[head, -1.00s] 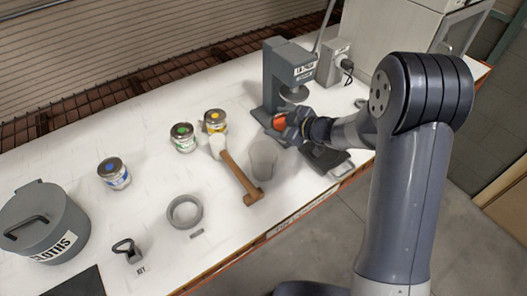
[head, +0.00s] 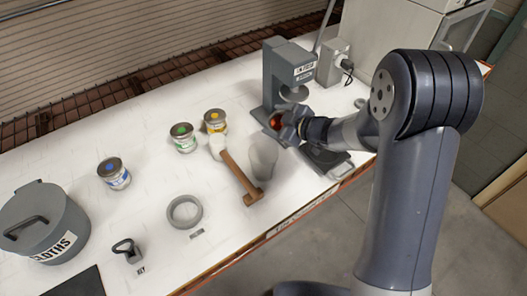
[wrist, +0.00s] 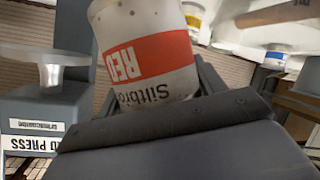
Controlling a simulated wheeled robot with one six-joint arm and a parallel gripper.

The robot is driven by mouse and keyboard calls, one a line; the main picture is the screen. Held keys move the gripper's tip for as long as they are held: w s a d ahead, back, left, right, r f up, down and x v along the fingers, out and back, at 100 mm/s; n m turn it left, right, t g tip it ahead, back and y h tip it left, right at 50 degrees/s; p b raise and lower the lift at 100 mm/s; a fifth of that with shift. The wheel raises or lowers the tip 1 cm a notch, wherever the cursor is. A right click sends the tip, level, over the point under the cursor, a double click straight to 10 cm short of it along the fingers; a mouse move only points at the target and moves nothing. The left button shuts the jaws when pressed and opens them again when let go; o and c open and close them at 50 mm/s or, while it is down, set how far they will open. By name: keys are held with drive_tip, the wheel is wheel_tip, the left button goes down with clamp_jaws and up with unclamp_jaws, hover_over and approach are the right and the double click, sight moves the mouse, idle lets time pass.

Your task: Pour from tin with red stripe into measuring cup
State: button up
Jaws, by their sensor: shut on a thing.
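The tin with the red stripe (wrist: 148,62) is between my gripper's jaws; its red label reads RED in the wrist view. In the head view the tin (head: 276,121) shows a dark, reddish end facing left, and it looks tilted. My gripper (head: 290,125) is shut on it, above the bench and up and right of the measuring cup. The measuring cup (head: 263,157) is a translucent grey cup standing on the white bench. I cannot see a stream, and the cup's contents are unclear.
The grey press (head: 285,75) stands just behind my gripper. A mallet (head: 237,175) lies left of the cup. Yellow (head: 216,122), green (head: 183,138) and blue (head: 114,173) tins stand farther left. A grey ring (head: 184,212) and a cloths bin (head: 45,222) are at front left.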

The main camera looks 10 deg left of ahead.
sight(270, 127)
drive_tip(key=shift+s+a+r+n+t, duration=0.2)
drive_tip(key=shift+s+n, duration=0.15)
drive_tip(key=shift+s, duration=0.05)
drive_tip(key=shift+s+a+r+n+t, duration=0.2)
drive_tip(key=shift+s+n, duration=0.15)
drive_tip(key=shift+s, duration=0.05)
idle(0.8)
drive_tip(key=shift+s+a+r+n+t+h+b, duration=0.25)
drive_tip(key=shift+n+t+h+b, duration=0.2)
drive_tip(key=shift+b, duration=1.75)
drive_tip(key=shift+s+r+n+t+b, duration=0.15)
drive_tip(key=shift+n+t+b, duration=0.35)
drive_tip(key=shift+b, duration=1.35)
drive_tip(key=shift+c, duration=0.2)
drive_tip(key=shift+s+f+n+t+b, duration=0.2)
drive_tip(key=shift+f+n+b, duration=0.5)
drive_tip(key=shift+b, duration=2)
drive_tip(key=shift+r+n+b, duration=0.15)
drive_tip(key=shift+n+b, duration=0.1)
drive_tip(key=shift+b, duration=0.25)
